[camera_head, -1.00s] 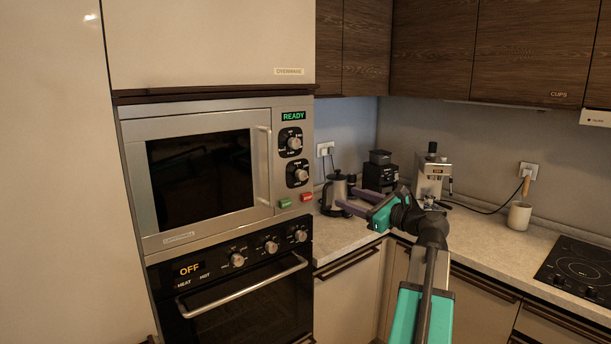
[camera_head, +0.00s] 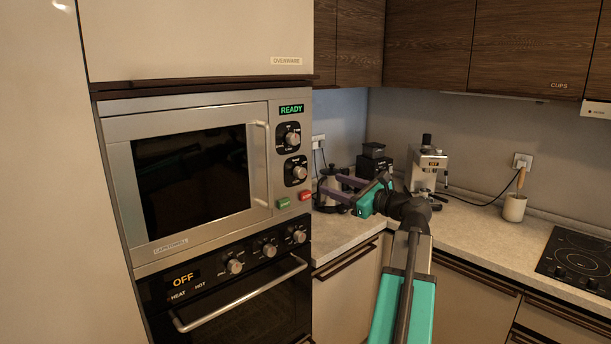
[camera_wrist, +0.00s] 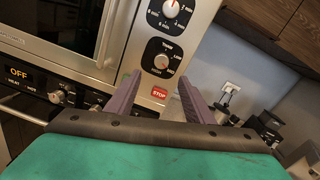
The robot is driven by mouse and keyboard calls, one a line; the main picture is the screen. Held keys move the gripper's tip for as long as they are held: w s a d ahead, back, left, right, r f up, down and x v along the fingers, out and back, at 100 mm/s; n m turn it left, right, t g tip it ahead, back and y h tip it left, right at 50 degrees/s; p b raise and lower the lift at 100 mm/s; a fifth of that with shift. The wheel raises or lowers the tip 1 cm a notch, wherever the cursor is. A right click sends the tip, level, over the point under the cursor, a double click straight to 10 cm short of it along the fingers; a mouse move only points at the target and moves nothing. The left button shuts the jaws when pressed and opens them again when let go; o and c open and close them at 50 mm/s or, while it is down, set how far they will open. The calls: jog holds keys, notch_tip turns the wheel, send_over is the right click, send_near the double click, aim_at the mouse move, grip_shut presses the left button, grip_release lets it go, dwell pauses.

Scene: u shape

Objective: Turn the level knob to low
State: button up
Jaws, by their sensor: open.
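The microwave's lower knob (camera_head: 299,172), likely the level knob, is on the panel right of the door, below another round knob (camera_head: 292,138). My gripper (camera_head: 330,186), with purple fingers, is open and empty, right of the panel in the head view. In the wrist view its fingertips (camera_wrist: 160,82) appear either side of and below the knob, without visible contact.
Green (camera_head: 284,203) and red (camera_head: 305,196) buttons sit below the knobs. The microwave door handle (camera_head: 261,163) stands out left of them. The oven (camera_head: 225,300) below has several knobs and a bar handle. A kettle (camera_head: 329,188) and coffee machine (camera_head: 426,168) stand on the counter behind my gripper.

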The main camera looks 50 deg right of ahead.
aim_at(302, 174)
jog(key=shift+d, duration=0.1)
jog(key=w+p, duration=0.1)
jog(key=w, duration=0.3)
jog(key=w+p, duration=0.1)
jog(key=w, duration=0.4)
jog(key=w+p, duration=0.1)
jog(key=w, duration=0.3)
jog(key=shift+w+d+p, duration=0.3)
jog(key=shift+d+p, duration=0.05)
jog(key=shift+c, duration=0.2)
jog(key=c, duration=1)
jog(key=shift+a+f, duration=0.15)
